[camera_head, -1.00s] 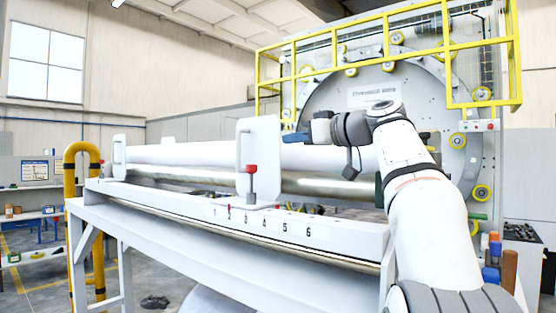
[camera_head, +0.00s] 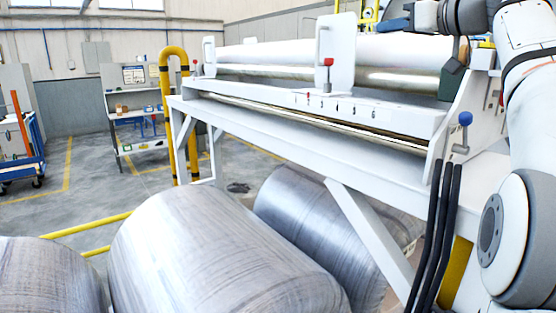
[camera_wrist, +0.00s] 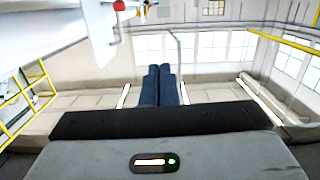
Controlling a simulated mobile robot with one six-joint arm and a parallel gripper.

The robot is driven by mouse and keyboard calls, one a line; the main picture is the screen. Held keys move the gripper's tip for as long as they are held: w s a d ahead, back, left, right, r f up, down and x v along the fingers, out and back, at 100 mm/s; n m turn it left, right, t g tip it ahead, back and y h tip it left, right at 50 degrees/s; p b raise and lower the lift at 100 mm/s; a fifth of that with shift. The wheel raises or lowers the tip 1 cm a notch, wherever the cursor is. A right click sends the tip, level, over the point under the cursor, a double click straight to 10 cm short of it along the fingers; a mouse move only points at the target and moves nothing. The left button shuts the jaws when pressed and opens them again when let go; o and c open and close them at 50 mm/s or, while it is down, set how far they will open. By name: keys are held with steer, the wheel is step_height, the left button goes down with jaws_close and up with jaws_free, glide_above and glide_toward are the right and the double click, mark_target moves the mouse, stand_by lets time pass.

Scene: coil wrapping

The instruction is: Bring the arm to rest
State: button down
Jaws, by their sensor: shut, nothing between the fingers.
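My gripper (camera_head: 385,26) is at the top right of the head view, partly cut by the top edge, with blue fingers pointing left. It is just right of the white upright plate (camera_head: 336,62) on the roller bench. In the wrist view the two blue fingers (camera_wrist: 160,72) lie side by side, shut, with nothing between them. My arm bends down the right edge of the head view.
The white bench (camera_head: 290,112) with long rollers (camera_head: 290,54) stands below and beside my gripper. A red knob (camera_head: 328,62) and a blue-topped lever (camera_head: 465,119) stick up from it. Large metal coils (camera_head: 215,255) lie in front. A yellow bent post (camera_head: 168,110) stands at the bench's left end.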

steer(key=s+a+f+m+g+h, duration=0.1)
steer(key=s+a+f+m+g, duration=0.1)
steer(key=f, duration=0.5)
steer(key=s+a+f+m+g+h, duration=0.1)
steer(key=s+a+f+m+h, duration=0.1)
steer(key=f, duration=0.5)
steer(key=s+a+f+m+g+h, duration=0.1)
steer(key=s+a+f+g, duration=0.15)
steer(key=f, duration=0.45)
steer(key=s+f+m+g+h, duration=0.1)
steer(key=s+f+g+h, duration=0.1)
steer(key=s+f, duration=0.9)
steer(key=s+a+f+m+g+h, duration=0.1)
steer(key=s+f+g+h, duration=0.2)
steer(key=s+f, duration=0.9)
step_height(320, 180, down, 7)
steer(key=shift+a+r+h, duration=0.1)
steer(key=shift+a+h, duration=0.05)
steer(key=shift+h, duration=0.35)
steer(key=shift+a, duration=0.1)
